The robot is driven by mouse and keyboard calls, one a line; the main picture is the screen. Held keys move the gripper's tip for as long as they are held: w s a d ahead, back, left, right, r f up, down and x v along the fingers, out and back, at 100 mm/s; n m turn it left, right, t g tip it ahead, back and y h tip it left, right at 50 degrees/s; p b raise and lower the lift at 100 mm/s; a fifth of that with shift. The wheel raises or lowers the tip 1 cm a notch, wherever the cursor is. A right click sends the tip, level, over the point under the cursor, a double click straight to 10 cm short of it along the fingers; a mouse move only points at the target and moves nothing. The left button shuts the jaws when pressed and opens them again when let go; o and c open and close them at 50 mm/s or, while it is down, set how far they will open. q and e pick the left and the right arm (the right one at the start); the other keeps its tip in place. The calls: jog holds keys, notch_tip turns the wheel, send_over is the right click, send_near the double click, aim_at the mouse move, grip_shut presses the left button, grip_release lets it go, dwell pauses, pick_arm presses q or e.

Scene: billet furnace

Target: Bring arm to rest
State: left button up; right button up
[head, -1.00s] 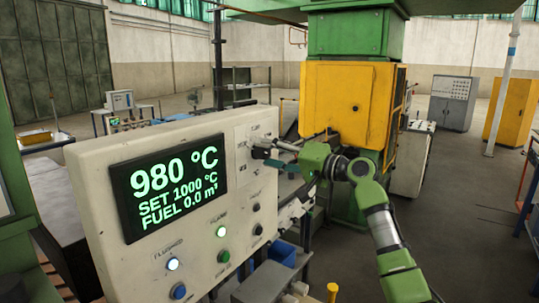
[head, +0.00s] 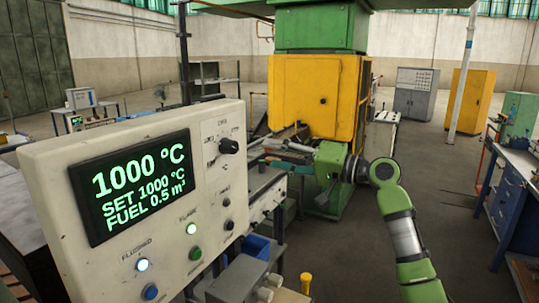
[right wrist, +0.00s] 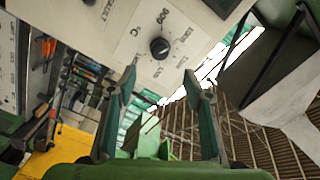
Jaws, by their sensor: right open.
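My right arm (head: 404,235) comes in from the lower right. Its green right gripper (head: 272,152) is right of the control panel's dark rotary knob (head: 229,146), apart from it. In the right wrist view the two teal fingers stand apart with nothing between them, so the right gripper (right wrist: 159,82) is open and empty. The knob (right wrist: 159,47) shows beyond the fingertips, on the pale panel. The panel's display (head: 135,185) reads 1000 °C, SET 1000 °C, FUEL 0.5 m³. My left gripper is not in view.
The pale control panel (head: 50,160) fills the left. A yellow furnace body (head: 305,98) stands behind my right gripper. A blue workbench (head: 508,200) stands at the right edge. Grey (head: 415,95) and yellow (head: 470,100) cabinets are at the back. Floor is open between arm and bench.

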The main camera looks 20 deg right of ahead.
jog(key=shift+f, duration=0.1)
dwell(0.3)
jog(key=s+a+f+n+g+h, duration=0.1)
jog(key=s+a+f+g+h, duration=0.2)
jog(key=f, duration=0.8)
jog(key=s+a+f+n+g, duration=0.1)
jog(key=s+a+f, duration=0.3)
jog(key=f, duration=0.7)
jog(key=s+a+f+n+g+h, duration=0.2)
jog(key=s+a+f, duration=0.15)
jog(key=f, duration=0.75)
jog(key=s+a+f+n+g+h, duration=0.1)
jog(key=s+f+g+h, duration=0.1)
jog(key=s+f, duration=0.95)
jog(key=s+d+f+n+g+h, duration=0.1)
jog(key=s+h, duration=0.1)
jog(key=s, duration=0.8)
jog(key=s+d+f+g+h, duration=0.1)
jog(key=s+f+g+h, duration=0.1)
jog(key=s, duration=0.8)
notch_tip(320, 180, down, 31)
jog(key=s+g+b, duration=0.1)
jog(key=b, duration=0.4)
jog(key=s+d+f+g+b, duration=0.1)
jog(key=s+d+f+b, duration=0.1)
jog(key=s+f, duration=1.5)
notch_tip(320, 180, down, 2)
jog(key=shift+d+f+n+b, duration=0.25)
jog(key=shift+d+n+b, duration=0.15)
jog(key=shift+b, duration=0.3)
